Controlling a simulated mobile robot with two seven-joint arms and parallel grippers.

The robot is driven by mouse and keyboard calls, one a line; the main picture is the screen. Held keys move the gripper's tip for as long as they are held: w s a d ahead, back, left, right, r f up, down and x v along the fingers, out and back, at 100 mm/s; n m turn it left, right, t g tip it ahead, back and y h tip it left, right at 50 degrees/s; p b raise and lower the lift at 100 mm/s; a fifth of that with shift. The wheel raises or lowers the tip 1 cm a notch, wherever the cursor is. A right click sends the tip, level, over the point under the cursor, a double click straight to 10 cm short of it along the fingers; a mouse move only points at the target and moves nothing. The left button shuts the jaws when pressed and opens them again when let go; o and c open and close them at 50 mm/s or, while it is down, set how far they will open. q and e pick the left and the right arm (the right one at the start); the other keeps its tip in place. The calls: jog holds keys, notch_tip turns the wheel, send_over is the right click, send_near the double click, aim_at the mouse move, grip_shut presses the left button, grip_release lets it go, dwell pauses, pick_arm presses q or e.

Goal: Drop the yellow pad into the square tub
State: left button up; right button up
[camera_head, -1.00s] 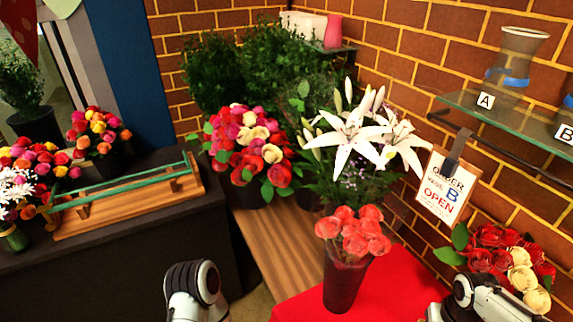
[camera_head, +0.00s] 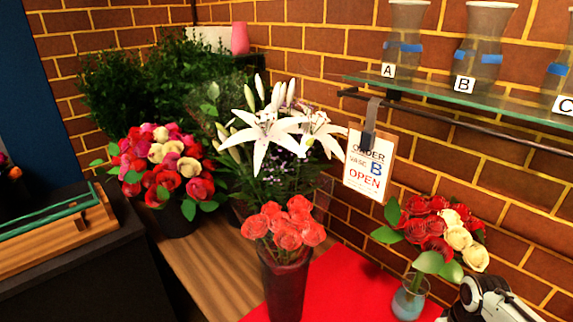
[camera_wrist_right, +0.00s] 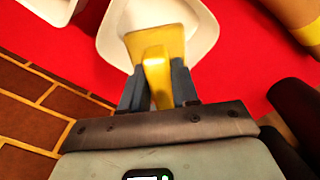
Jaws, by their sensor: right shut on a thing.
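My right gripper (camera_wrist_right: 157,88) is shut on the yellow pad (camera_wrist_right: 156,45), which has a raised yellow grip between the dark fingers. In the right wrist view the pad overlaps a white tub with rounded corners (camera_wrist_right: 113,48). The pad hides part of that tub, and I cannot tell whether they touch. A second white container (camera_wrist_right: 55,8) is cut off at the upper left. I cannot tell which of the two is the square tub. In the head view only part of my right arm shows at the lower right. My left gripper is not in view.
A red cloth (camera_head: 337,270) covers the work surface. A dark vase (camera_head: 284,285) of coral roses and a glass vase (camera_head: 408,300) of red and cream roses stand on it. An order card (camera_head: 368,165) hangs below a glass shelf (camera_head: 440,93) with labelled vases. Brick wall lies behind.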

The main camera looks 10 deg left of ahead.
jog(key=o, duration=1.1)
notch_tip(320, 180, up, 13)
jog(key=p, duration=0.2)
jog(key=shift+r+p, duration=0.15)
jog(key=shift+p, duration=0.2)
